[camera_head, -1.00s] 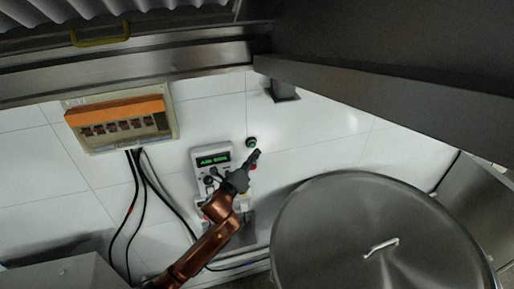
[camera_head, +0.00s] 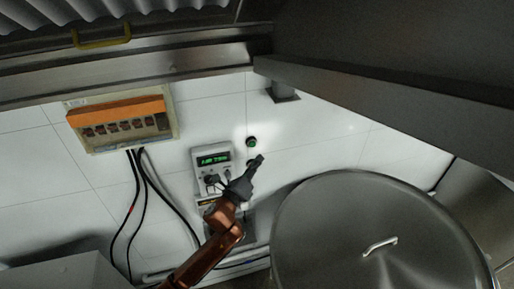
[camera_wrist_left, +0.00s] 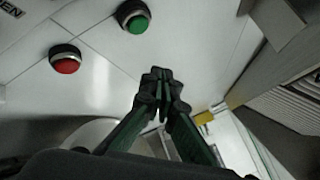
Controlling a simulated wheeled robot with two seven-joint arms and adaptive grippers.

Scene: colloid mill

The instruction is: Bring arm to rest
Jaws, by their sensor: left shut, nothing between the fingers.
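My left arm comes up from the bottom in the head view. Its dark gripper (camera_head: 257,161) is at the tiled wall, just below the green button (camera_head: 251,141) and beside the control box with the green display (camera_head: 213,158). In the left wrist view my left gripper (camera_wrist_left: 161,76) is shut and empty, its fingertips together. The green button (camera_wrist_left: 134,17) and a red button (camera_wrist_left: 65,59) show on the wall to its left, apart from the fingers. In the head view the red button is hidden behind the gripper. My right gripper is in neither view.
A large round steel lid with a handle (camera_head: 380,246) is at the lower right. A breaker box with an orange cover (camera_head: 115,110) and hanging black cables (camera_head: 134,205) is on the wall at left. A steel beam (camera_head: 390,112) crosses the upper right.

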